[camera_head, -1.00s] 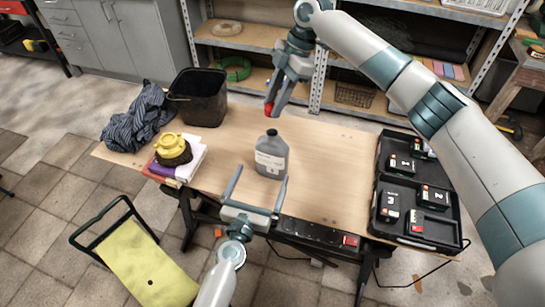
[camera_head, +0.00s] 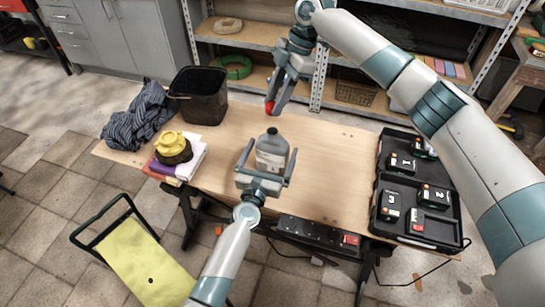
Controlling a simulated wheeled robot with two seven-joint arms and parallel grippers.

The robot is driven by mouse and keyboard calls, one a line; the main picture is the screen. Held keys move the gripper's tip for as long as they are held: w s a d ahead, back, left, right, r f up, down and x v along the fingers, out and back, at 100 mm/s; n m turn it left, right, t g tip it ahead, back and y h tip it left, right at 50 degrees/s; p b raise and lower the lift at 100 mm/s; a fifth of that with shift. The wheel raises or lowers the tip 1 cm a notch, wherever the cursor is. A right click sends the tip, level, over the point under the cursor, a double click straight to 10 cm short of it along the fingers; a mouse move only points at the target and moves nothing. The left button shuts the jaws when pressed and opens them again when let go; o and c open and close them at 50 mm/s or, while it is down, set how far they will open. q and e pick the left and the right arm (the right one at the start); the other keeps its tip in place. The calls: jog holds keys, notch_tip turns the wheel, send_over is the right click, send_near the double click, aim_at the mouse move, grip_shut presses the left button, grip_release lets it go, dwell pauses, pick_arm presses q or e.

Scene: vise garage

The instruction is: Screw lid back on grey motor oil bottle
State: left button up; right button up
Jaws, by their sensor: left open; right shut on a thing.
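The grey motor oil bottle (camera_head: 272,152) stands upright on the wooden table, with a white label and a dark open-looking neck at its top. My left gripper (camera_head: 268,165) is open, its two fingers on either side of the bottle's body; I cannot tell whether they touch it. My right gripper (camera_head: 270,102) is shut on a small red lid (camera_head: 269,108), held above and slightly behind the bottle's neck. Most of the lid is hidden between the fingers.
A black tray (camera_head: 404,229) with several battery-like blocks lies at right. The wooden table (camera_head: 330,165) is clear between bottle and tray.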

pick_arm(q)
jog(key=shift+x, duration=1)
jog(key=shift+c, duration=0.3)
jog(key=c, duration=1.5)
jog(key=shift+o, duration=0.2)
pick_arm(e)
jog(key=shift+f, duration=2.55)
jog(key=shift+f, duration=0.1)
jog(key=shift+f, duration=0.8)
jog(key=shift+f, duration=0.5)
pick_arm(q)
jog(key=c, duration=0.6)
jog(key=shift+o, duration=0.2)
